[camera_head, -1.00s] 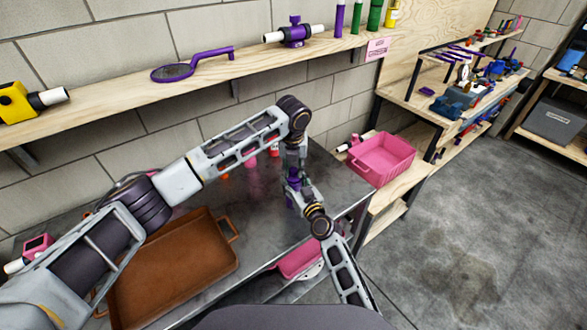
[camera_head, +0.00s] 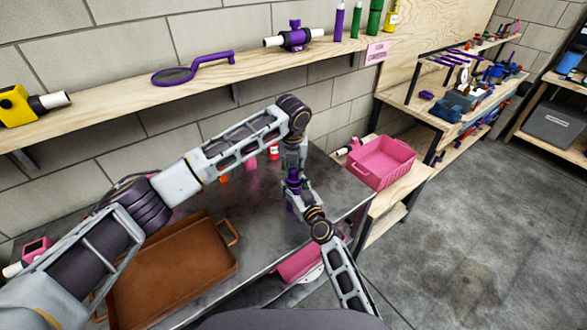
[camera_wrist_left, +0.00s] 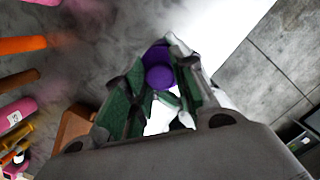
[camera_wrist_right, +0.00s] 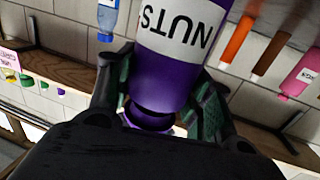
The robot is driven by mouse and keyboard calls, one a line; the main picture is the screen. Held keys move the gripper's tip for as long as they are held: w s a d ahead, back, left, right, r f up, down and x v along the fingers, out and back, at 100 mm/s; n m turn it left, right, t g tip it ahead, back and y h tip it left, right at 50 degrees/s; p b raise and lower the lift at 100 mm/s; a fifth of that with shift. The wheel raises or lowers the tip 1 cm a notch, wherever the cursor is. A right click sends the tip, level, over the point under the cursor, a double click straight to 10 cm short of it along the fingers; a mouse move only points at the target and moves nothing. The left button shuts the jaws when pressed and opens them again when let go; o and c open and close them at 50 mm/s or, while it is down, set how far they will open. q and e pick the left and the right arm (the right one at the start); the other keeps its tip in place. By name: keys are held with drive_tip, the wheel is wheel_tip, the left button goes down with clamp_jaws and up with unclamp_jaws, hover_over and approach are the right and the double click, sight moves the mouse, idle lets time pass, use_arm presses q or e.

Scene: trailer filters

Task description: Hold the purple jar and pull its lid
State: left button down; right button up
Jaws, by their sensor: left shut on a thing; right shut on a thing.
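The purple jar (camera_wrist_right: 172,68) has a white label reading NUTS, upside down in the right wrist view. It stands between the fingers of my right gripper (camera_wrist_right: 162,85), which is shut on it. In the head view the jar (camera_head: 292,202) is mostly hidden by both grippers. My left gripper (camera_head: 293,168) comes from above. In the left wrist view its green-padded fingers (camera_wrist_left: 162,88) are closed around a round purple piece with a smaller disc, apparently the lid (camera_wrist_left: 158,76). A dark gap shows at the jar's end; I cannot tell whether the lid is seated.
A brown tray (camera_head: 172,270) lies on the metal table, left of the jar. Small pink, orange and red containers stand behind the arms. A pink bin (camera_head: 381,162) sits on the wooden bench at right. A wall shelf (camera_head: 120,92) runs above. Open floor lies right.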

sight(294, 169)
use_arm(q)
drive_tip(key=shift+r, duration=1.9)
use_arm(e)
drive_tip(key=o, duration=1.5)
drive_tip(key=shift+s, duration=0.1)
drive_tip(key=shift+v, duration=5.9)
